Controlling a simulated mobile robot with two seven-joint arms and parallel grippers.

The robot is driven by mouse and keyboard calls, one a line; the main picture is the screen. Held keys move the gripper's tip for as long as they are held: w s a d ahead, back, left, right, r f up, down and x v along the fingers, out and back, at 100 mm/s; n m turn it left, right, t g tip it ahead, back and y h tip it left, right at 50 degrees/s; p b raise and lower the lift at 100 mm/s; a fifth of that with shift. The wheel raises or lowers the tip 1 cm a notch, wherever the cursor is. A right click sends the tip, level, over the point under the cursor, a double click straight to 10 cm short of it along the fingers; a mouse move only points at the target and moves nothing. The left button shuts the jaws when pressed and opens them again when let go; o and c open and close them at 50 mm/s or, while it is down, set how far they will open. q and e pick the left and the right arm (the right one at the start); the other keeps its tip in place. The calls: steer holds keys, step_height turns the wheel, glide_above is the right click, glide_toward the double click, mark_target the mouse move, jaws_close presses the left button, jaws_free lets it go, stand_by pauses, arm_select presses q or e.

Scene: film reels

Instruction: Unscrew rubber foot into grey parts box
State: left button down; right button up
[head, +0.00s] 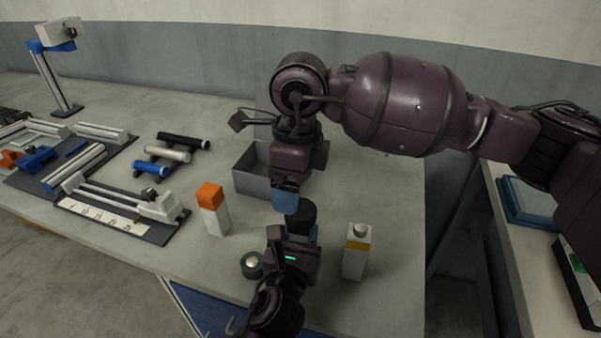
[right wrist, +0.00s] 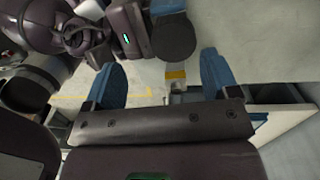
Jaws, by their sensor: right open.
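A black round piece (head: 301,214), which looks like the rubber foot, stands at the tip of my left gripper (head: 300,232), with blue finger pads against it. It also shows as a dark disc in the right wrist view (right wrist: 174,39). My left gripper appears shut on it; whatever is under it is hidden. My right gripper (head: 285,198) points down just behind and left of the black piece. Its two blue fingers are apart and empty in the right wrist view (right wrist: 161,78). The grey parts box (head: 252,184) stands behind, partly hidden by my right gripper.
A white bottle with orange cap (head: 214,212) stands left, and a white bottle with yellow band (head: 356,252) stands right. A small round pot with a silver ball (head: 251,264) is near the front edge. Rollers (head: 163,155) and slide rigs (head: 120,212) lie left. Bench is clear right of the box.

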mark_target(301, 209)
steer(key=m, duration=0.5)
steer(key=shift+w+r+m, duration=0.1)
steer(key=shift+r+m, duration=0.1)
steer(key=shift+m, duration=0.2)
steer(key=m, duration=0.5)
steer(key=shift+w+d+r, duration=0.15)
steer(key=shift+d+r, duration=0.05)
steer(key=shift+r, duration=0.05)
steer(key=m, duration=0.6)
steer(key=shift+w+d, duration=0.1)
steer(key=shift+d, duration=0.1)
steer(key=m, duration=0.6)
steer(key=shift+d+h, duration=0.15)
steer(key=shift+h, duration=0.15)
steer(key=shift+f, duration=3.95)
